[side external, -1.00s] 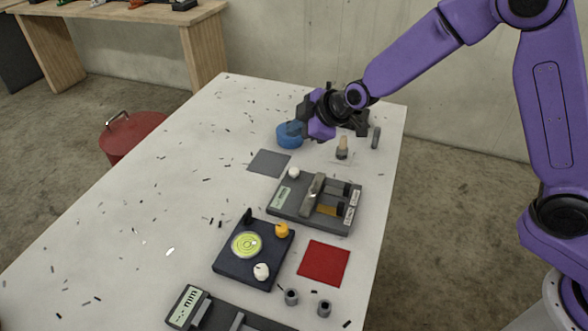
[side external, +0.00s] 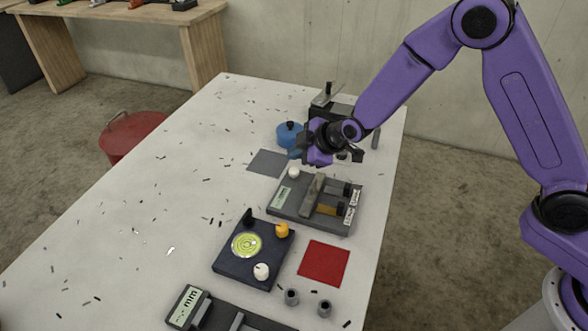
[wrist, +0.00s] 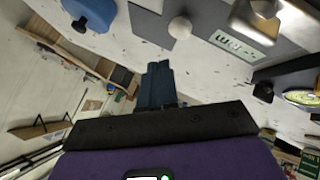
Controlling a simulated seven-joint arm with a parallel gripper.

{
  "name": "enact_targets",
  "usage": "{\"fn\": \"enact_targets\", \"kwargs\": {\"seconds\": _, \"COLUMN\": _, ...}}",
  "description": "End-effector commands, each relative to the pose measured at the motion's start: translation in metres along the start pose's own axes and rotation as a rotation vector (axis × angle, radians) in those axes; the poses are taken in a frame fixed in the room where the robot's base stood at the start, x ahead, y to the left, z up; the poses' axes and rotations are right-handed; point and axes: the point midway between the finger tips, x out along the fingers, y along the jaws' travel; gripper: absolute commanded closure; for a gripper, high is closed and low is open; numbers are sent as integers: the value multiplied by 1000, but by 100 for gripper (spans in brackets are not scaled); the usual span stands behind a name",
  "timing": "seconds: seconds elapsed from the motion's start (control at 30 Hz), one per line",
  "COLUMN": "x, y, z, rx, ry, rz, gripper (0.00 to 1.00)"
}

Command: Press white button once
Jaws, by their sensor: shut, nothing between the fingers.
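A round white button (side external: 293,172) stands at the far-left corner of a grey device (side external: 283,211) with a small display. In the wrist view the white button (wrist: 180,27) shows near the top, beside the display (wrist: 243,41). My gripper (side external: 296,154) is shut and empty, above and a little behind this button, apart from it. In the wrist view its closed fingers (wrist: 158,72) point up the picture, just below the button. A second white knob (side external: 261,271) sits on a dark blue level device (side external: 228,268), nearer the camera.
A blue round pot (side external: 288,136) stands close to my gripper. A grey square (side external: 267,163) and a red square (side external: 324,263) lie flat. A black device (side external: 321,112) is behind. The table's left side is free except for small scattered chips.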

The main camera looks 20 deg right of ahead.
Motion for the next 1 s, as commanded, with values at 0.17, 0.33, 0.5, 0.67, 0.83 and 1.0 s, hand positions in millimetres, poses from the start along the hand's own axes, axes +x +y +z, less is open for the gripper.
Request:
{"fn": "enact_targets", "kwargs": {"seconds": 0.17, "x": 10, "y": -7, "z": 7, "rx": -1, "ry": 0, "rz": 0, "gripper": 100}}
{"fn": "enact_targets", "kwargs": {"seconds": 0.33, "x": 13, "y": -10, "z": 9, "rx": -1, "ry": 1, "rz": 0, "gripper": 100}}
{"fn": "enact_targets", "kwargs": {"seconds": 0.5, "x": 13, "y": -10, "z": 9, "rx": -1, "ry": 2, "rz": 0, "gripper": 100}}
{"fn": "enact_targets", "kwargs": {"seconds": 0.67, "x": 13, "y": -10, "z": 9, "rx": -1, "ry": 1, "rz": 0, "gripper": 100}}
{"fn": "enact_targets", "kwargs": {"seconds": 0.83, "x": 13, "y": -10, "z": 9, "rx": -1, "ry": 1, "rz": 0, "gripper": 100}}
{"fn": "enact_targets", "kwargs": {"seconds": 1.0, "x": 13, "y": -10, "z": 9, "rx": 0, "ry": 1, "rz": 0, "gripper": 100}}
